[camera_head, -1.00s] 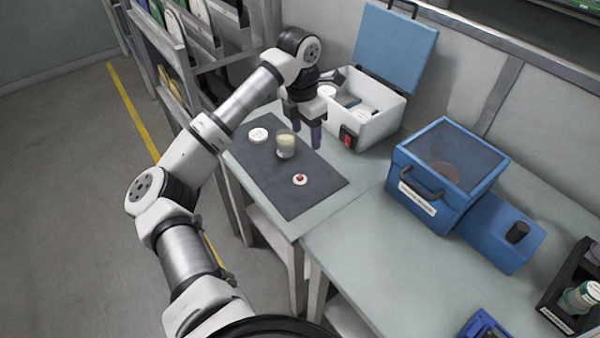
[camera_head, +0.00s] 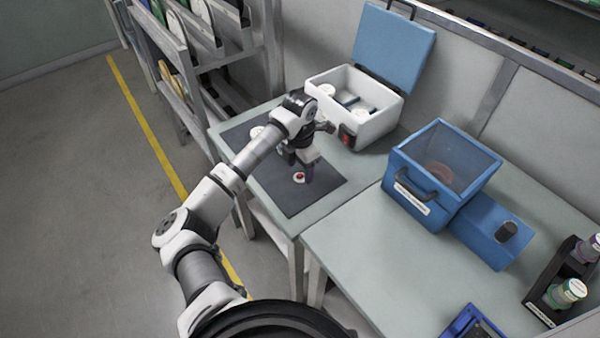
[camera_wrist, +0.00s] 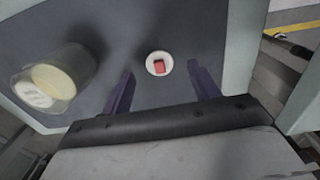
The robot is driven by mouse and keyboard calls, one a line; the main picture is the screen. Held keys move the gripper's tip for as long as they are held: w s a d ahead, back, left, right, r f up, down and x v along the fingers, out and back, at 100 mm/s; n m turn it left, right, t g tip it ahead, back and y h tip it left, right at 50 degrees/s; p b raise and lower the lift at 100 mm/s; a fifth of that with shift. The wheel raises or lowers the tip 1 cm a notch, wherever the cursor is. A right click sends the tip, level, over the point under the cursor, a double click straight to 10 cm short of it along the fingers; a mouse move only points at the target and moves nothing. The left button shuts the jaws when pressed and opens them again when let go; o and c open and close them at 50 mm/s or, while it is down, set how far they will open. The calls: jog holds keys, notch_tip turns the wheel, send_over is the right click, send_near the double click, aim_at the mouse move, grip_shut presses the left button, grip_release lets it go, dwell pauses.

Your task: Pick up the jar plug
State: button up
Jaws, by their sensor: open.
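A small white disc with a red block on top, which looks like the jar plug (camera_head: 299,177), lies on the dark grey mat (camera_head: 328,183). In the wrist view the plug (camera_wrist: 150,63) appears just beyond the space between my two purple fingertips. My gripper (camera_head: 307,176) is open and empty, pointing down beside and above the plug; it also shows in the wrist view (camera_wrist: 160,70).
An open white case (camera_head: 372,128) with a blue lid stands behind my gripper. A blue box (camera_head: 425,185) stands on the right table. The mat's near right part is clear.

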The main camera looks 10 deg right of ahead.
jog(key=shift+f, duration=0.9)
jog(key=shift+c, duration=0.4)
grip_shut()
